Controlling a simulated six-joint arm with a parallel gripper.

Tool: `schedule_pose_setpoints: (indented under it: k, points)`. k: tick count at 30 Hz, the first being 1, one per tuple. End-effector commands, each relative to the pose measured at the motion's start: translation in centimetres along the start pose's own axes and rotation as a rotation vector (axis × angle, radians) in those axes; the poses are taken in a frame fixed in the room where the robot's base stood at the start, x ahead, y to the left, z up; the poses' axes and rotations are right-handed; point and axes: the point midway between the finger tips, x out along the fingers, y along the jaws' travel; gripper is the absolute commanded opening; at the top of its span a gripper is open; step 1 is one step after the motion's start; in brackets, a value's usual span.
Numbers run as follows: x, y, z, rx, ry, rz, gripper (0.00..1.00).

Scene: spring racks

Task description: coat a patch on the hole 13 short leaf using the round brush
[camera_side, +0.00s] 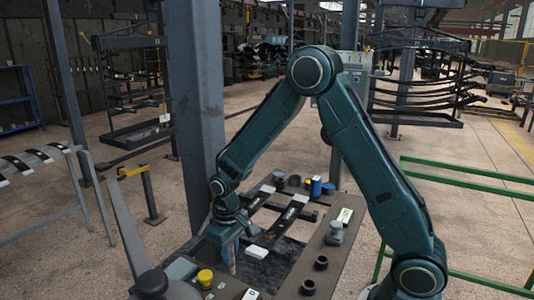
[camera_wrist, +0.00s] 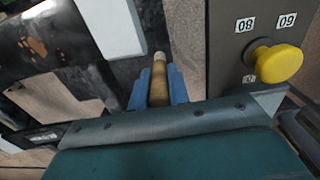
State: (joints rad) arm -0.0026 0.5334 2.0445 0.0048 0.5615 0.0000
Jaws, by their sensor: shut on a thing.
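My gripper (camera_wrist: 158,88) is shut on a tan, round-handled tool with a pale tip (camera_wrist: 159,80), which looks like the round brush. Its bristles are not clear. In the side view my gripper (camera_side: 231,252) points down at the near left of the bench, beside a white block (camera_side: 257,251). Dark flat leaves with pale labels lie across the bench, one longer leaf (camera_side: 283,222) and one further left (camera_side: 262,197). I cannot read which is the hole 13 short leaf. In the wrist view a black surface with rusty patches (camera_wrist: 38,47) shows at the left.
A yellow knob (camera_wrist: 275,63) stands on a panel with number labels, right of my gripper; it also shows in the side view (camera_side: 205,277). A steel column (camera_side: 192,110) rises behind.

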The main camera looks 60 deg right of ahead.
Motion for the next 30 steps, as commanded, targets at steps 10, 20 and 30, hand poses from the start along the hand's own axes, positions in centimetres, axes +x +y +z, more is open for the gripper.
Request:
schedule_pose_setpoints:
  k: [10, 20, 30]
  points:
    - [-6.6, 0.0, -0.1, -0.001, 0.021, 0.023, 0.00]
    - [-15.0, 0.0, -0.1, -0.001, 0.037, 0.054, 0.00]
    - [-20.6, 0.0, -0.1, 0.000, 0.048, 0.075, 0.00]
